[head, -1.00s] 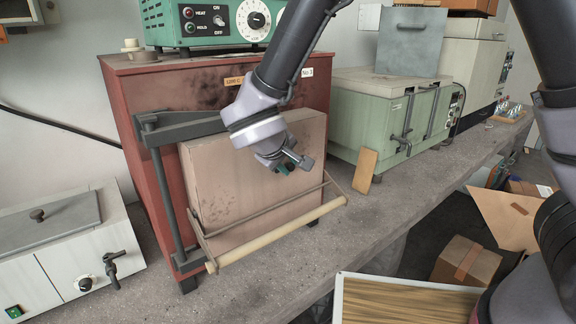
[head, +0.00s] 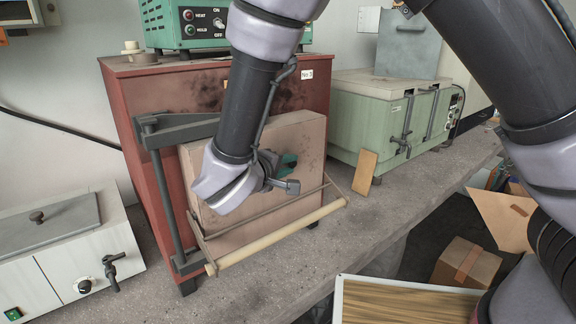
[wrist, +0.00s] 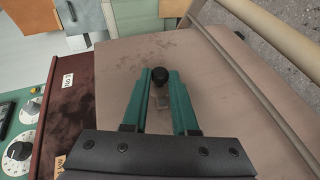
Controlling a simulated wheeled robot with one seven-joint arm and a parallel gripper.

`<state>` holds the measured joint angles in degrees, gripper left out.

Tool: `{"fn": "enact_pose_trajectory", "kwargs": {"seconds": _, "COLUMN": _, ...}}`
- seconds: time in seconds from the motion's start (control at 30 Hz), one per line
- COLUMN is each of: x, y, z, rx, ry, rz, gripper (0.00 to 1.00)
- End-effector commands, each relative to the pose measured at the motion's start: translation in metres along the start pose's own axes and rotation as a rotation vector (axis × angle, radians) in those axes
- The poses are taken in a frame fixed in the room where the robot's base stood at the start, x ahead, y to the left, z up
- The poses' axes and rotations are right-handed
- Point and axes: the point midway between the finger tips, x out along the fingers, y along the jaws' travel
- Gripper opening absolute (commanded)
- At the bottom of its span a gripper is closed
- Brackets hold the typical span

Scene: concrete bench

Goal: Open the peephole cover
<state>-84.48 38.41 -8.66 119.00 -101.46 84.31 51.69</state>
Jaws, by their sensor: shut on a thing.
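The red kiln (head: 150,95) stands on the bench, with a pale, thick door (head: 310,135) on its front. In the wrist view, the door face (wrist: 220,90) fills the middle. A small round black knob (wrist: 160,76) sits between the tips of my green gripper fingers (wrist: 160,78), and my gripper is shut on it. A small pale plate or opening (wrist: 160,101) shows between the fingers below the knob; I cannot tell how far it is uncovered. In the head view, my gripper (head: 288,170) is at the door face, and my wrist hides the knob and peephole.
A pale bar handle (head: 280,235) on thin rods crosses the door's lower front. A dark hinge frame (head: 165,190) runs along its left side. A green furnace (head: 375,120) and a small tan board (head: 364,172) stand to the right.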

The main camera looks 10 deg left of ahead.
Motion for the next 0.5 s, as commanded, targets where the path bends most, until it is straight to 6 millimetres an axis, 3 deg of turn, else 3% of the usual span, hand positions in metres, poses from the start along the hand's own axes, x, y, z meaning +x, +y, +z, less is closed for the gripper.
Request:
{"fn": "enact_pose_trajectory", "kwargs": {"seconds": 0.33, "x": -0.0002, "y": -0.0002, "z": -0.0001, "rx": -0.001, "ry": 0.000, "rz": 0.001, "gripper": 0.00}}
{"fn": "enact_pose_trajectory", "kwargs": {"seconds": 0.37, "x": -0.0002, "y": -0.0002, "z": -0.0001, "rx": -0.001, "ry": 0.001, "rz": 0.001, "gripper": 0.38}}
{"fn": "enact_pose_trajectory", "kwargs": {"seconds": 0.4, "x": -0.0002, "y": -0.0002, "z": 0.0000, "rx": -0.001, "ry": 0.000, "rz": 0.001, "gripper": 0.54}}
{"fn": "enact_pose_trajectory", "kwargs": {"seconds": 0.5, "x": -0.0001, "y": -0.0002, "z": 0.0000, "rx": -0.001, "ry": 0.000, "rz": 0.001, "gripper": 0.56}}
